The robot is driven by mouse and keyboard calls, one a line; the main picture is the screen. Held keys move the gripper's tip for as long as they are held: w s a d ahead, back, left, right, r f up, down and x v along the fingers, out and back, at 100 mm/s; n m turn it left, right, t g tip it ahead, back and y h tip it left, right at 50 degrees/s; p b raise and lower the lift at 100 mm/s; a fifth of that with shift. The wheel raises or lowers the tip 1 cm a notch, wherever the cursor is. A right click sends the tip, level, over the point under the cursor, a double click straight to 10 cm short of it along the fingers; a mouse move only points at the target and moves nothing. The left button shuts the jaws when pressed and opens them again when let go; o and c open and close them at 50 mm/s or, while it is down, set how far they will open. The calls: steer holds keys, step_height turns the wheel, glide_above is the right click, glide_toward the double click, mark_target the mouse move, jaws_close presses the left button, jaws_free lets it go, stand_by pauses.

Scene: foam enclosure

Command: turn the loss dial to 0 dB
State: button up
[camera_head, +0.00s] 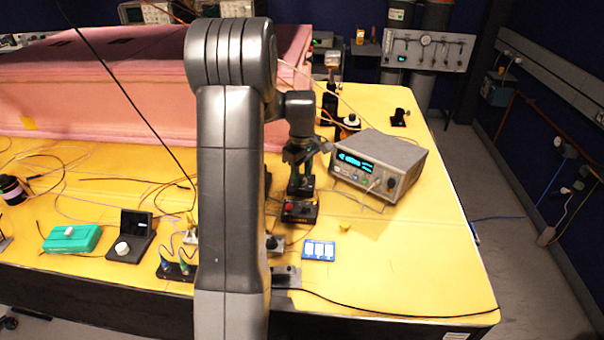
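No dial in view carries a loss label or a 0 dB mark that I can read. A small black box (139,224) with a raised dark panel and a pale round knob (122,248) stands left of my arm. My gripper (305,155) hangs just left of the instrument, above a dark device with a red button (299,210). Its fingertips are too small and dark to tell open from shut, and I see nothing clearly held.
A teal box (72,238) lies left of the black box. A blue card (319,250) lies on the yellow table (400,270), whose right front is mostly clear. A pink foam enclosure (100,80) stands behind. Loose cables cross the left side.

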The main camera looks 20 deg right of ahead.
mark_target(302, 177)
steer(key=shift+o, duration=0.4)
steer(key=shift+f, duration=0.1)
step_height(302, 177, up, 14)
steer(key=b, duration=0.1)
steer(key=shift+f, duration=0.15)
stand_by(0.4)
step_height(302, 177, down, 14)
steer(key=shift+r+p, duration=0.1)
steer(key=shift+p, duration=0.35)
steer(key=shift+r, duration=0.1)
